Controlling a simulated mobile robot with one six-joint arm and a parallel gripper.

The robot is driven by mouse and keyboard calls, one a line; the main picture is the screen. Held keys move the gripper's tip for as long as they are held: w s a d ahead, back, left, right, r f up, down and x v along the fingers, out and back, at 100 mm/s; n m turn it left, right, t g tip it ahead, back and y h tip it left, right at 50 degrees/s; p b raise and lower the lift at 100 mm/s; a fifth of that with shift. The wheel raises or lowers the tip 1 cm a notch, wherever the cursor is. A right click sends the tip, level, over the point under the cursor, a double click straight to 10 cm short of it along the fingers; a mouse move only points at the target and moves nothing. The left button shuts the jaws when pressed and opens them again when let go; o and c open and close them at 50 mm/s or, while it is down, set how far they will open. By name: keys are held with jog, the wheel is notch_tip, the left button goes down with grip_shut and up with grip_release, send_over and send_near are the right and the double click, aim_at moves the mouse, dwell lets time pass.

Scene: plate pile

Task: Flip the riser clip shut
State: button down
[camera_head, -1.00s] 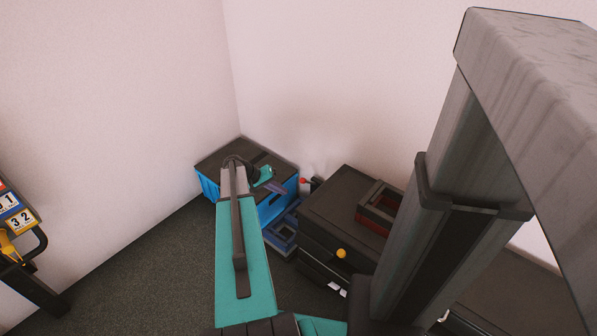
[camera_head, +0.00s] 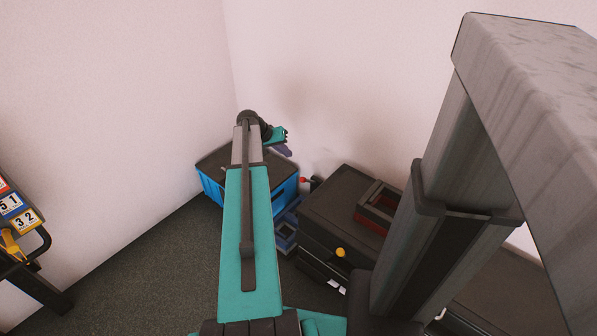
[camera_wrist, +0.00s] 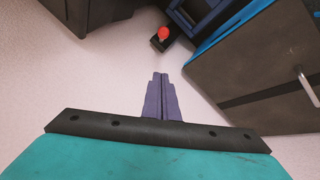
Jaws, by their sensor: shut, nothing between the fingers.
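My gripper (camera_wrist: 160,78) points away from the wrist in the wrist view, its two purple fingers together with nothing between them. In the head view my gripper (camera_head: 285,151) is small, raised above the blue crate with the dark top, by the wall corner. I cannot make out a riser clip for certain in either view. A red knob on a small black block (camera_wrist: 160,43) stands beyond my fingertips, apart from them. The red knob also shows in the head view (camera_head: 303,180), between the blue crate and the dark cabinet.
The blue crate (camera_head: 212,188) has a dark lid (camera_wrist: 245,65) with a pale metal handle (camera_wrist: 306,84). A dark cabinet (camera_head: 335,205) bears a red-lined open box (camera_head: 378,203). A yellow knob (camera_head: 340,252) is on its front. A blue bin (camera_head: 286,236) sits on the floor between.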

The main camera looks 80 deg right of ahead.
jog(key=shift+f, duration=0.15)
jog(key=s+d+f+b, duration=0.1)
jog(key=s+f+b, duration=0.3)
jog(key=f, duration=0.6)
jog(key=shift+s+f, duration=0.15)
jog(key=shift+s, duration=0.25)
dwell(0.5)
jog(key=shift+s+b, duration=0.1)
jog(key=shift+b, duration=0.3)
jog(key=shift+a+f, duration=0.1)
jog(key=shift+f, duration=0.05)
